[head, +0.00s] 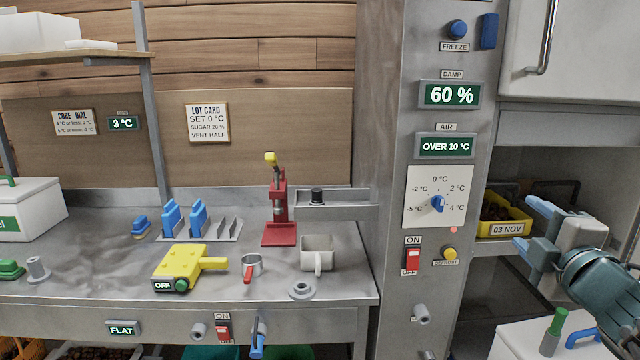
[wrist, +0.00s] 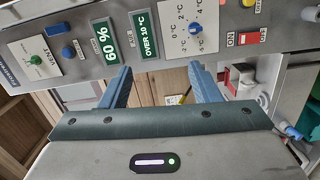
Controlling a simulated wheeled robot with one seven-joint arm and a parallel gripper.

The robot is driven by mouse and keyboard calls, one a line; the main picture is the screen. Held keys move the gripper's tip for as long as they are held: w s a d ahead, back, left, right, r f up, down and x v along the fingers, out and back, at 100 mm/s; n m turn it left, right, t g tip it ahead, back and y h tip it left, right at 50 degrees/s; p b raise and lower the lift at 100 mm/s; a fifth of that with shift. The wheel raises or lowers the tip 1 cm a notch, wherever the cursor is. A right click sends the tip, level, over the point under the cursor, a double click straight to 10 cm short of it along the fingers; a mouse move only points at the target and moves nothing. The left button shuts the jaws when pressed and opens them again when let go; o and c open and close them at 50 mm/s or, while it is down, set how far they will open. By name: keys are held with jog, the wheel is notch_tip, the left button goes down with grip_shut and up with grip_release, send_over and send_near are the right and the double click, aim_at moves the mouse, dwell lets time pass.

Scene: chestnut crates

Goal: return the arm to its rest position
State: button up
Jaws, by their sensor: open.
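My gripper (head: 530,226) is at the right side of the head view, in front of the open shelf space and right of the grey control column (head: 390,150). Its two blue fingers are spread apart with nothing between them. In the wrist view my gripper (wrist: 160,88) also shows open and empty, with the column's panel beyond the fingertips. My arm reaches in from the right edge of the head view, and most of it is out of frame.
A yellow crate (head: 518,228) marked 03 NOV sits on the shelf behind my gripper. A white box (head: 515,340) with green and blue handles is below it. The steel bench (head: 100,255) at left holds a yellow tool (head: 180,264), a red press (head: 279,236) and a white mug (head: 317,250).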

jog(key=a+f+m+g+h, duration=0.2)
jog(key=a+f+m+g, duration=0.15)
jog(key=f+m, duration=0.3)
jog(key=a+f+m+g+h, duration=0.1)
jog(key=a+f+m+g, duration=0.1)
jog(key=f+m+g, duration=0.35)
jog(key=s+a+f+m+g+y, duration=0.3)
jog(key=s+a+f+g, duration=0.3)
jog(key=s+a+f, duration=0.5)
jog(key=shift+s+a+m+y+p, duration=0.35)
jog(key=shift+a+m, duration=0.25)
jog(key=shift+m, duration=0.3)
jog(key=shift+f, duration=0.1)
